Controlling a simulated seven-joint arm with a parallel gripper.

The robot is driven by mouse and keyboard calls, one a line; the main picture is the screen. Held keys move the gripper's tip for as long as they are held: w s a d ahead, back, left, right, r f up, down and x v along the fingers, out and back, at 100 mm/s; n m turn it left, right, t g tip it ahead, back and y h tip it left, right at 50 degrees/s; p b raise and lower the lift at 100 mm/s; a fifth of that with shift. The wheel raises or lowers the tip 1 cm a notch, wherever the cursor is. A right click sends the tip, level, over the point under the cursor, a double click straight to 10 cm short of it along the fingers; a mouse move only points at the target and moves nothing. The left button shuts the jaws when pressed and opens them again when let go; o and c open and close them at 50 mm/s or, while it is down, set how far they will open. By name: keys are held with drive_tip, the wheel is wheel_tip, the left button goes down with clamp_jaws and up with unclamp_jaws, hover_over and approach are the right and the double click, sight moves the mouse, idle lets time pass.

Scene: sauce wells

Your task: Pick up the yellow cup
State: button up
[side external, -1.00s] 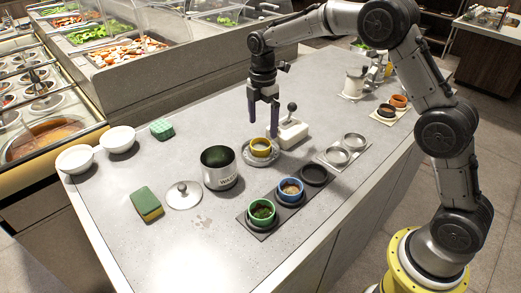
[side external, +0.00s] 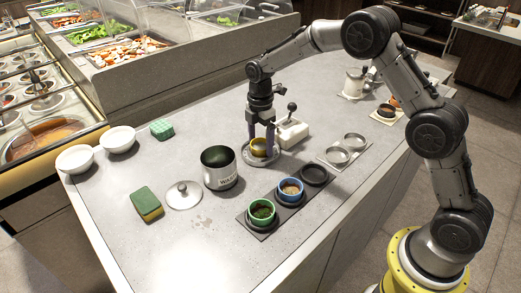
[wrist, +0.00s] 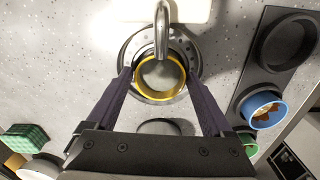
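The yellow cup (side external: 259,145) stands in a round metal base (side external: 262,164) on the counter. In the wrist view the yellow cup (wrist: 138,88) shows as a yellow ring with a pale inside, in the perforated metal base (wrist: 129,50). My gripper (side external: 260,150) is lowered over it, with one dark finger on each side of the cup. In the wrist view my gripper (wrist: 160,76) is open, with its fingertips at the cup's left and right sides. Small gaps seem to remain; contact is hard to tell.
A white block with a lever (side external: 291,133) stands right behind the cup. A metal canister (side external: 219,169) stands to the left. A dark tray (side external: 262,229) holds green and blue cups in front. A pale tray with metal rings (side external: 333,163) lies to the right.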

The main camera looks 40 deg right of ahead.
drive_tip(key=c, duration=1.2)
drive_tip(key=shift+o, duration=0.2)
drive_tip(key=shift+r, duration=0.15)
drive_tip(key=shift+r, duration=0.6)
drive_tip(key=s+r, duration=1.1)
drive_tip(key=s, duration=0.3)
drive_tip(key=shift+d+r, duration=0.15)
drive_tip(key=shift+r, duration=0.15)
